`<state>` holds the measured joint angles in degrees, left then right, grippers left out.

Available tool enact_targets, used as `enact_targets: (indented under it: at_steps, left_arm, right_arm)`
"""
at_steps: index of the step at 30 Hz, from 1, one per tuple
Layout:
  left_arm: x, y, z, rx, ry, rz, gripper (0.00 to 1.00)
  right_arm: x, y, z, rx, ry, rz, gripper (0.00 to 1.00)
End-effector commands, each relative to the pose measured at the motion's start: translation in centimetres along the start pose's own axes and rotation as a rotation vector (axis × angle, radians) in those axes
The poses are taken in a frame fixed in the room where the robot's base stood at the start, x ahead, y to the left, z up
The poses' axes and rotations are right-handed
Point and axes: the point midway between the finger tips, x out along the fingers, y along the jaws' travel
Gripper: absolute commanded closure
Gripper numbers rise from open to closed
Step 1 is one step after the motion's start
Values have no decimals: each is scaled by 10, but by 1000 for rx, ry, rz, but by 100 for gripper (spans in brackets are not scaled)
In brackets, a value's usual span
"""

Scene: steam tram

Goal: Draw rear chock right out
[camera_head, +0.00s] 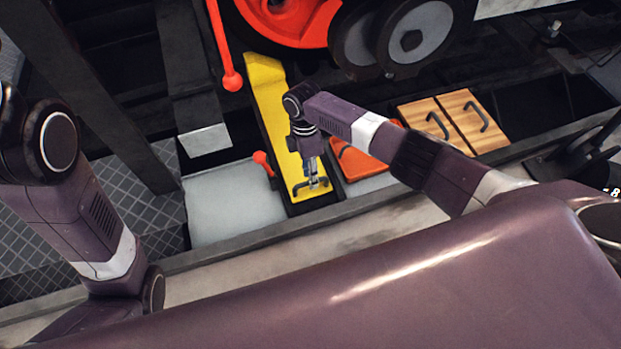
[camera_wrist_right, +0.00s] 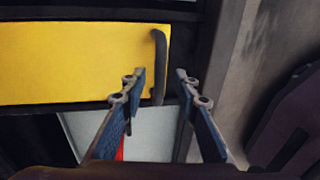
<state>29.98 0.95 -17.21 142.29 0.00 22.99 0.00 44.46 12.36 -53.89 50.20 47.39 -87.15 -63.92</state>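The chock appears as a long yellow bar (camera_head: 268,100) running from under the red wheel toward me, with a dark bar handle (camera_head: 301,187) across its near end. My right gripper (camera_head: 313,182) is over this handle. In the right wrist view the yellow face (camera_wrist_right: 75,65) lies flat with the handle (camera_wrist_right: 158,50) upright in the picture. The right fingers (camera_wrist_right: 160,78) are open, one on each side of the handle's lower end; contact is not clear. My left arm shows at left, but its gripper is out of view.
An orange panel (camera_head: 362,168) with a handle lies right of the yellow bar, and wooden blocks (camera_head: 455,118) with handles beyond it. A red-knobbed lever (camera_head: 231,80) and a small red knob (camera_head: 262,160) are at its left. A pale flat plate (camera_head: 225,205) is clear.

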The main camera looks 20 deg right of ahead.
Motion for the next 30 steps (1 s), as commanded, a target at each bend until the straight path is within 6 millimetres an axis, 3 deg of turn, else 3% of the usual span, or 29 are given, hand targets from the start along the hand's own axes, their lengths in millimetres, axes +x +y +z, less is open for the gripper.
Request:
enact_targets:
  at_steps: [11,19,30]
  left_arm:
    - [3,1,-4,2,12,5,56]
    - [3,1,-4,2,12,5,56]
    - [3,1,-4,1,13,5,56]
  right_arm:
    - [6,0,0,1,0,0,71]
    - [6,0,0,1,0,0,99]
    - [6,0,0,1,0,0,100]
